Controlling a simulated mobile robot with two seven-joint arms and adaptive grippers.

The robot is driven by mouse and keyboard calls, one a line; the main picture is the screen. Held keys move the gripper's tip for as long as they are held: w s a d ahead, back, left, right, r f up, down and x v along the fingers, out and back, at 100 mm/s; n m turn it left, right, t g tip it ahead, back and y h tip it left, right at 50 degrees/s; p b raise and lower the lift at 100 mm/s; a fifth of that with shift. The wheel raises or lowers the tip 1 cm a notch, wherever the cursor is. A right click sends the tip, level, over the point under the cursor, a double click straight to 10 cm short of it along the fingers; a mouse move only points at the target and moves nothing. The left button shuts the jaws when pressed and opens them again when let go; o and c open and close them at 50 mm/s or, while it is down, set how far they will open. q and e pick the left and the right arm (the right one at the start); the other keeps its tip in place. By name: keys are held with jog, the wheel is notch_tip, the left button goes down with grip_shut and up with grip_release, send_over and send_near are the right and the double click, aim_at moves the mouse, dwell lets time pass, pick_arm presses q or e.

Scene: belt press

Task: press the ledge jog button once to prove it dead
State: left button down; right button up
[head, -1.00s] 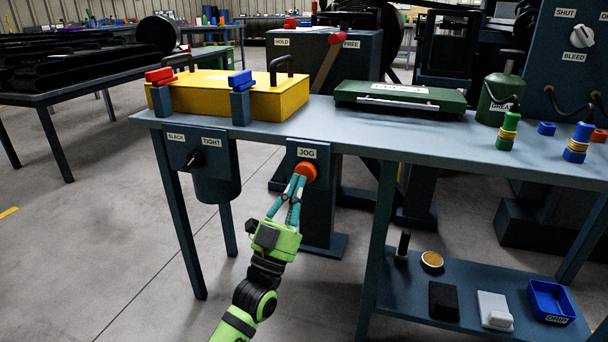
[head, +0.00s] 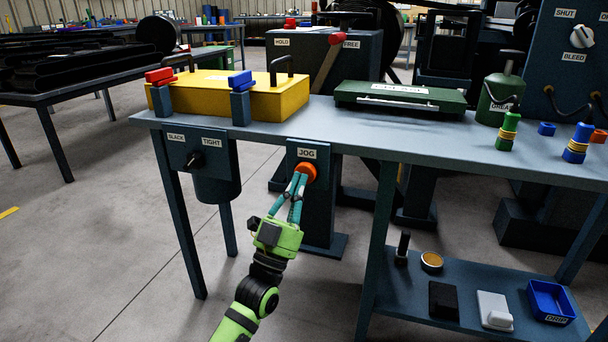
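The orange-red jog button (head: 308,170) sits on a dark blue panel under a white JOG label (head: 307,153), below the bench's front edge. My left gripper (head: 300,178) comes up from below with its teal fingers drawn together at the tips. The fingertips are at the button's lower left and overlap it in the picture; I cannot tell whether they press it or just touch it. Nothing is held between the fingers. My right gripper is not in view.
Left of the button is a SLACK/TIGHT selector (head: 195,160). Above, the bench top (head: 300,122) carries a yellow case (head: 280,102) and a green box (head: 400,97). A lower shelf (head: 392,290) with small items stands to the right. Floor left of my arm is clear.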

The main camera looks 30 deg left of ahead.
pick_arm(q)
jog(key=shift+w+a, duration=0.1)
jog(key=shift+w, duration=0.35)
dwell(0.6)
jog(key=shift+s, duration=0.15)
jog(key=shift+s+d+p, duration=0.2)
jog(key=shift+s+p, duration=0.35)
jog(key=shift+s, duration=0.15)
jog(key=shift+s+d+p, duration=0.2)
jog(key=shift+s+p, duration=0.2)
jog(key=shift+s, duration=0.45)
jog(key=shift+s+d+p, duration=0.2)
jog(key=shift+s+p, duration=0.25)
jog(key=shift+s, duration=0.35)
jog(key=shift+s+d+p, duration=0.2)
jog(key=shift+s+p, duration=0.2)
jog(key=shift+s, duration=0.45)
